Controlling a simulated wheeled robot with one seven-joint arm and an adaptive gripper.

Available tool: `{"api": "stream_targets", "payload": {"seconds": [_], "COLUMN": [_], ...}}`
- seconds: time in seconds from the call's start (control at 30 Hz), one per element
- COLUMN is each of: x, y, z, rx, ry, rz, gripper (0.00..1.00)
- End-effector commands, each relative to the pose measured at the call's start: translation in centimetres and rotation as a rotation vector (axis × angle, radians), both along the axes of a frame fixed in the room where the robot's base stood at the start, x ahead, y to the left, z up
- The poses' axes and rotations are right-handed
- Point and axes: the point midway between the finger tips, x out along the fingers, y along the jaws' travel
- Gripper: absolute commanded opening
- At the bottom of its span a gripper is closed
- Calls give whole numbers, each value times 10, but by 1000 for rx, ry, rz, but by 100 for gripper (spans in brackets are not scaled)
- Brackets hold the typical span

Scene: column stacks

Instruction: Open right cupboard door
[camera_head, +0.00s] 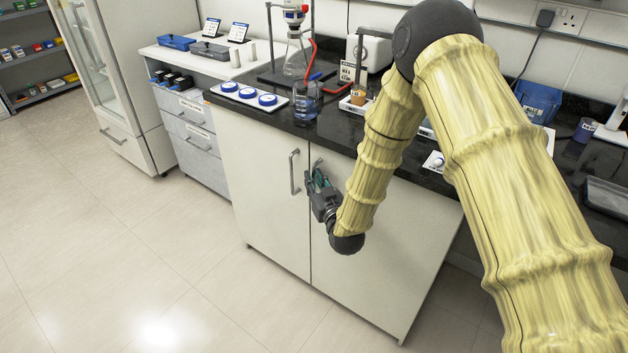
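The cupboard under the black counter has two pale doors, both looking shut. The left door (265,205) carries a vertical metal bar handle (294,172). The right door (385,270) has a similar handle (318,163) near its upper left edge, mostly hidden by my gripper. My gripper (314,180) is at the right door's handle, with its fingers pointing toward it. The fingers are small and partly overlapped by the handle, so I cannot tell whether they are closed on it. My arm hides part of the right door.
The black counter (225,100) above holds glassware, including a beaker of blue liquid (306,104), and a tray with blue-topped items (248,96). A grey drawer unit (198,146) and a tall glass-door cabinet (105,75) stand left. The floor (150,250) in front is clear.

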Motion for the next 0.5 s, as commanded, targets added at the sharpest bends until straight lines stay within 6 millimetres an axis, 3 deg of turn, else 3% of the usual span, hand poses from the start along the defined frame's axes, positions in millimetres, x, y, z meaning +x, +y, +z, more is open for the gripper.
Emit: {"api": "stream_targets", "payload": {"seconds": [0.37,0.5], "x": [5,5], "y": [2,2], "z": [0,0], "rx": [0,0], "ry": [1,1], "rz": [0,0], "gripper": [19,0]}}
